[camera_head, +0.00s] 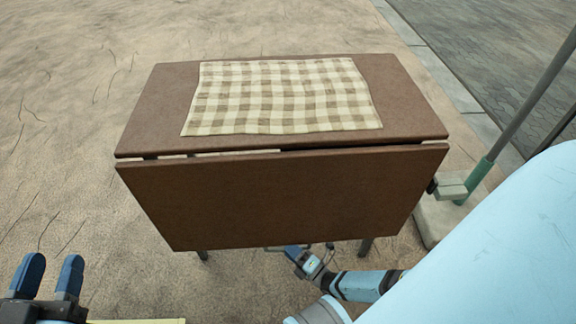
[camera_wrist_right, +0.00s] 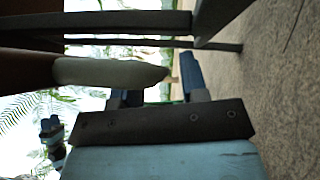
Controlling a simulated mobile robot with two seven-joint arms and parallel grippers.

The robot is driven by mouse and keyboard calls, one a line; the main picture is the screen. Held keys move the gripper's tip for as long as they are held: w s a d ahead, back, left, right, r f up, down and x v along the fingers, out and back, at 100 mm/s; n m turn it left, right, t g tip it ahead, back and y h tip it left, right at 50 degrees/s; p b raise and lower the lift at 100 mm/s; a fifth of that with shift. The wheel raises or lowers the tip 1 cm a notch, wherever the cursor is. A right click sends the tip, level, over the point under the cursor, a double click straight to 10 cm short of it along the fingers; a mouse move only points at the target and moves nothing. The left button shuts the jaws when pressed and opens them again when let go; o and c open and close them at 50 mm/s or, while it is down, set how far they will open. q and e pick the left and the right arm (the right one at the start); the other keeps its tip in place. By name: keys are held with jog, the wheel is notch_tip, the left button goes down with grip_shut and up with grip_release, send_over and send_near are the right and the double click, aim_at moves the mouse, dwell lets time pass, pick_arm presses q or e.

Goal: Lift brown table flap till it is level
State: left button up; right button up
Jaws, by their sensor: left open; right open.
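The brown table flap (camera_head: 280,200) hangs down along the near side of the brown table top (camera_head: 410,105), with a thin gap between them. My right gripper (camera_head: 292,252) is at the flap's lower edge, near its middle, partly hidden behind the flap. In the right wrist view its blue fingers (camera_wrist_right: 157,82) stand apart. A pale rounded piece at the end of a dark brown part reaches across near the fingers; I cannot tell whether they touch it. My left gripper (camera_head: 50,278) is open and empty at the lower left, away from the table.
A beige and brown checked cloth (camera_head: 285,95) lies on the table top. Table legs (camera_head: 367,246) show below the flap. A grey pole with a green lower part (camera_head: 478,178) stands on a pale base at the right. The sandy ground left of the table is clear.

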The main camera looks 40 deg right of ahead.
jog(key=shift+w, duration=0.15)
jog(key=shift+c, duration=0.2)
grip_shut()
jog(key=shift+a, duration=0.1)
